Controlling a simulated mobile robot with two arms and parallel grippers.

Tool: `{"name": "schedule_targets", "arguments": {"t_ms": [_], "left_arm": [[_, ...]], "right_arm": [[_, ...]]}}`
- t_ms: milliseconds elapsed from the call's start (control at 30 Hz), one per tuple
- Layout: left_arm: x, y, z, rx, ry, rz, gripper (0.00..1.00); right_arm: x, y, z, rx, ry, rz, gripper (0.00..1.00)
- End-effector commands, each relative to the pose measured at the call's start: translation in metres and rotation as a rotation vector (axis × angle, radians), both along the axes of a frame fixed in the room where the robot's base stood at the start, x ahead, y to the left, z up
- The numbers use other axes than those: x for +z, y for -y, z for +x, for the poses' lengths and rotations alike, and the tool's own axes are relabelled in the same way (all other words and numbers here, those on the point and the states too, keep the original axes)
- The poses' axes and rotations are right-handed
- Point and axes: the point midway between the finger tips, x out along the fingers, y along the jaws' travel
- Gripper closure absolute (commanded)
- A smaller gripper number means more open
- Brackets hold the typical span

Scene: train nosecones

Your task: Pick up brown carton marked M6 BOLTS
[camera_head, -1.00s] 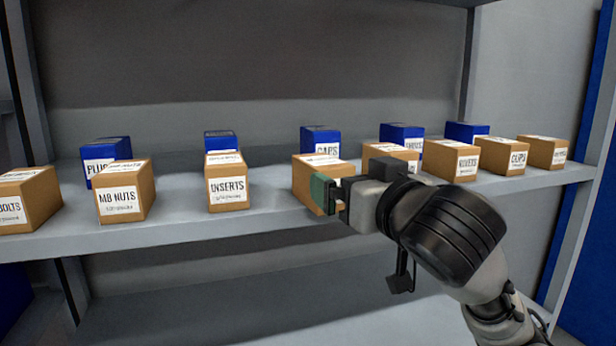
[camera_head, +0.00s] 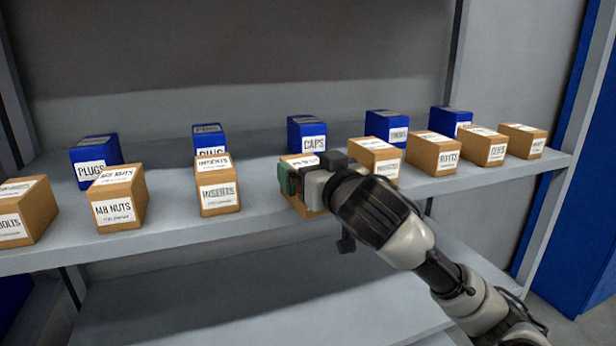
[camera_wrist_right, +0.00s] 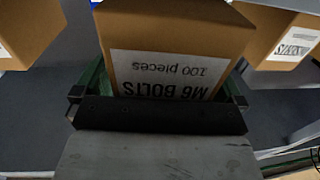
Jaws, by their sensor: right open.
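The brown carton marked M6 BOLTS (camera_wrist_right: 175,35) fills the top middle of the right wrist view, its white label upside down there. In the head view the same carton (camera_head: 300,160) stands on the shelf, mostly hidden behind my right gripper (camera_head: 288,180). In the right wrist view my right gripper (camera_wrist_right: 160,88) is open, with a green-padded finger on each side of the carton's near end. I cannot tell whether either finger touches it. My left gripper is not in view.
The carton stands in a front row on the grey shelf (camera_head: 155,238), between the INSERTS carton (camera_head: 218,195) and another brown carton (camera_head: 375,157). Blue boxes stand behind, including CAPS (camera_head: 307,135). A partly cut-off BOLTS carton (camera_head: 20,225) is at far left. A lower shelf (camera_head: 220,300) is bare.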

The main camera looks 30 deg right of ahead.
Motion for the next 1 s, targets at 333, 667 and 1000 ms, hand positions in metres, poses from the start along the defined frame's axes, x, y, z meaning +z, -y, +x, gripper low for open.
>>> {"name": "schedule_targets", "arguments": {"t_ms": [333,667,1000], "left_arm": [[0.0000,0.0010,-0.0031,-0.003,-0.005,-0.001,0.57],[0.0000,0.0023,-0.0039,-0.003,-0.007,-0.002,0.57],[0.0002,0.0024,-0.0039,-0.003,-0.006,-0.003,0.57]], "right_arm": [[-0.0002,0.0000,0.0023,0.001,0.001,-0.001,0.14],[-0.0003,0.0000,0.0022,0.001,0.001,0.000,0.64],[0.0026,0.0002,0.0019,0.000,0.005,-0.001,0.73]]}}
